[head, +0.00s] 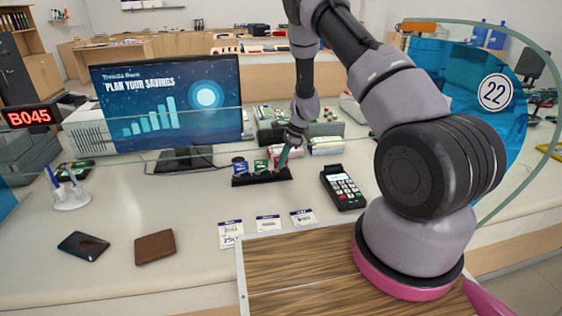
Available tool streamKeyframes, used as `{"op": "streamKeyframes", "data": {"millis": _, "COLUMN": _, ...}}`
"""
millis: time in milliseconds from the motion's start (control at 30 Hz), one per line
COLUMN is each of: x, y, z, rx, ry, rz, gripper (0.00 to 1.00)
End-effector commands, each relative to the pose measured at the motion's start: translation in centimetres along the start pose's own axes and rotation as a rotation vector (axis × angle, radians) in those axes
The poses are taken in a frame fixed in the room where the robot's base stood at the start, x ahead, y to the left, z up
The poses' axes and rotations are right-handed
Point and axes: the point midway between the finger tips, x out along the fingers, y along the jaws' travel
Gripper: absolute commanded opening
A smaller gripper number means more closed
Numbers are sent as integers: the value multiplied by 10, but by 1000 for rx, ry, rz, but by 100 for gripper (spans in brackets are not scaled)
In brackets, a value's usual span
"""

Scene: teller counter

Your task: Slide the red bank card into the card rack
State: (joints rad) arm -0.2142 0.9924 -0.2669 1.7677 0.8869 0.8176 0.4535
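The black card rack (250,181) stands on the counter in front of the monitor, with a blue card (240,164) and a green card (261,166) upright in it toward its left and middle. My gripper (283,161) points down at the right part of the rack, its teal tip close above it. A small red patch (274,151) shows just left of the gripper tip; it may be the red bank card, but it is too small to be sure. I cannot tell whether the fingers are open or shut, or whether the card touches the rack.
A card terminal (343,187) stands right of the rack. The monitor (168,104) is behind left. Paper tags (268,223), a brown wallet (155,247) and a dark flat item (83,245) lie in front. Coin rolls (326,146) lie behind right.

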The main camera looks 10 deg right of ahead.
Motion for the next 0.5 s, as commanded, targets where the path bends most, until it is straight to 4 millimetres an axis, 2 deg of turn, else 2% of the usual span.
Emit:
{"op": "streamKeyframes", "data": {"millis": 200, "x": 0, "y": 0, "z": 0, "rx": 0, "ry": 0, "rz": 0, "gripper": 0}}
{"op": "streamKeyframes", "data": {"millis": 300, "x": 0, "y": 0, "z": 0, "rx": 0, "ry": 0, "rz": 0, "gripper": 36}}
{"op": "streamKeyframes", "data": {"millis": 500, "x": 0, "y": 0, "z": 0, "rx": 0, "ry": 0, "rz": 0, "gripper": 36}}
